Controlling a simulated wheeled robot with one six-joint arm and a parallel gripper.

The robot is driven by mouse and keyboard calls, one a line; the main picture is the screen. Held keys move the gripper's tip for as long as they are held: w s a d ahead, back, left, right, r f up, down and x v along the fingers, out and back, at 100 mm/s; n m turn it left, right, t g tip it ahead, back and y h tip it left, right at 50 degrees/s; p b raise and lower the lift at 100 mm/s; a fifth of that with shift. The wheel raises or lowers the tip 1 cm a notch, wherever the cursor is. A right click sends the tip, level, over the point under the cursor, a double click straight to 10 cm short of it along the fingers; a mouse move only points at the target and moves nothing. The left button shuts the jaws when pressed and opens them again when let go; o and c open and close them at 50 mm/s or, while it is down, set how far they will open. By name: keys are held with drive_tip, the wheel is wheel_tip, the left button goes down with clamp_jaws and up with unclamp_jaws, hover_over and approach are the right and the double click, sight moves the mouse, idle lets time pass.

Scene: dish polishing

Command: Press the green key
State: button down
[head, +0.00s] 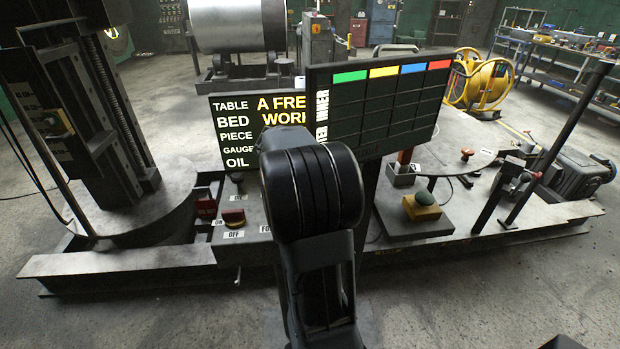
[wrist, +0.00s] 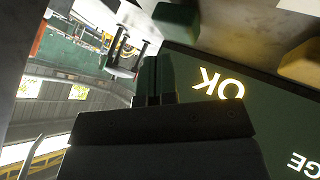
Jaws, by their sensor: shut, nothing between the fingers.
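In the wrist view, a dark green block-shaped key (wrist: 177,20) stands on a pale surface near the top edge. My gripper (wrist: 157,60) is shut and empty, its fingertips pointing up the picture, a little below and left of the green key. I see a gap between them in the picture but cannot judge the depth. A dull yellow key (wrist: 301,62) is at the right edge. In the head view, my arm hides the gripper and both keys.
A dark green screen (wrist: 215,120) with upside-down "OK" lettering lies right of the gripper. In the head view, a board (head: 380,105) with green, yellow, blue and red top cells stands right of my arm. A yellow box with a green button (head: 422,200) sits on the bench.

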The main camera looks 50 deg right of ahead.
drive_tip(key=shift+f+b, duration=0.9)
drive_tip(key=shift+b, duration=0.5)
idle(1.1)
drive_tip(key=shift+r, duration=0.15)
drive_tip(key=shift+r+p, duration=0.45)
drive_tip(key=shift+r, duration=0.4)
drive_tip(key=shift+r+p, duration=1.45)
drive_tip(key=shift+r, duration=1)
idle(2.0)
